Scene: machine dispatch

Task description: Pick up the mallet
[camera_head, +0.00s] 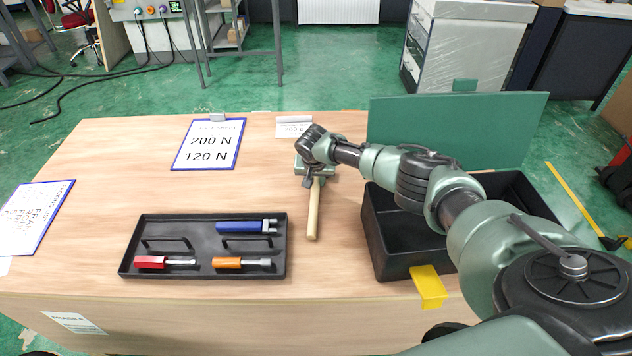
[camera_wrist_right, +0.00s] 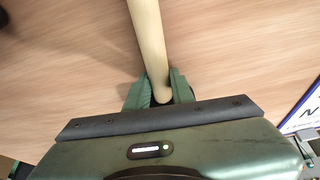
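The mallet (camera_head: 313,212) is at the middle of the table, its pale wooden handle pointing toward me. Its head end is largely hidden by my right gripper (camera_head: 308,178), which is over the far part of the handle. In the right wrist view the handle (camera_wrist_right: 150,40) runs down between the two green fingers of my right gripper (camera_wrist_right: 161,88). The fingers are close on both sides of it. I cannot tell whether they press on it, or whether the mallet is off the table. My left gripper is not in view.
A black tray (camera_head: 128,262) with a blue tool, a red screwdriver and an orange-handled tool lies to the left. A black open box (camera_head: 385,262) with a green lid (camera_head: 455,125) stands to the right, under my right arm. Clipboards (camera_head: 208,144) lie behind and far left.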

